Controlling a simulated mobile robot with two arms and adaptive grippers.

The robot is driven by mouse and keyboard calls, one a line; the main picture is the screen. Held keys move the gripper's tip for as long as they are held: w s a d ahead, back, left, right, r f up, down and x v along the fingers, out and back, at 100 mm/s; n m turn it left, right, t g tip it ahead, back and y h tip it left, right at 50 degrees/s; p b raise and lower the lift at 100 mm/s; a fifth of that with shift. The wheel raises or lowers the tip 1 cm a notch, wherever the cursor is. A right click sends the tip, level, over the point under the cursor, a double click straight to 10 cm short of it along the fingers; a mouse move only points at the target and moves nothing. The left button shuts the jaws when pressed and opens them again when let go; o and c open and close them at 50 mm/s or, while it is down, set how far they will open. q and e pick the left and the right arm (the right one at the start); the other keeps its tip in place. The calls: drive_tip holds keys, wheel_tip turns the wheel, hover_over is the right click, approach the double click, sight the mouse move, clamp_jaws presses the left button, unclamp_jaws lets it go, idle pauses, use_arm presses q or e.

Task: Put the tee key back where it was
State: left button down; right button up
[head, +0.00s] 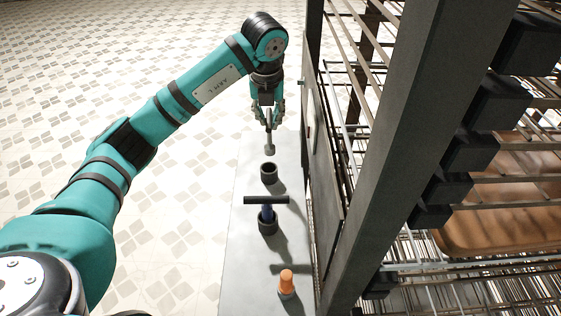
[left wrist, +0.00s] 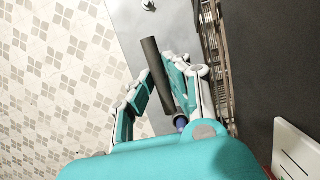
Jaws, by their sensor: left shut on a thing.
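My left gripper (head: 268,120) is above the far end of a narrow grey board and is shut on a dark bar. The bar (left wrist: 163,73) runs lengthwise between the fingers in the left wrist view. A small blue part (left wrist: 180,121) shows near its lower end; I cannot tell whether they are joined. A tee key (head: 266,200) with a black crossbar and blue shaft stands upright in a black round holder (head: 268,225). Another black holder (head: 268,175) behind it looks empty. My right gripper is not in view.
An orange-topped piece (head: 286,282) stands at the near end of the grey board (head: 245,250). A small grey post (head: 269,149) stands at its far end. A dark metal rack (head: 385,130) rises close along the right side. Tiled floor to the left is clear.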

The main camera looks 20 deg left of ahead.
sight(268, 146)
use_arm(q)
drive_tip(key=f, duration=0.1)
drive_tip(key=f+p, duration=0.1)
drive_tip(key=f, duration=0.1)
drive_tip(key=s+f, duration=0.1)
drive_tip(key=f, duration=0.1)
drive_tip(key=shift+a, duration=0.15)
drive_tip(key=shift+w+f, duration=0.1)
drive_tip(key=shift+f, duration=0.2)
drive_tip(key=x, duration=0.1)
drive_tip(key=p+x, duration=0.1)
drive_tip(key=x, duration=0.1)
drive_tip(key=shift+s+d+f, duration=0.15)
drive_tip(key=shift+s+d, duration=0.05)
drive_tip(key=shift+s, duration=0.1)
drive_tip(key=shift+f, duration=0.3)
drive_tip(key=c, duration=1.3)
unclamp_jaws()
drive_tip(key=shift+c, duration=0.2)
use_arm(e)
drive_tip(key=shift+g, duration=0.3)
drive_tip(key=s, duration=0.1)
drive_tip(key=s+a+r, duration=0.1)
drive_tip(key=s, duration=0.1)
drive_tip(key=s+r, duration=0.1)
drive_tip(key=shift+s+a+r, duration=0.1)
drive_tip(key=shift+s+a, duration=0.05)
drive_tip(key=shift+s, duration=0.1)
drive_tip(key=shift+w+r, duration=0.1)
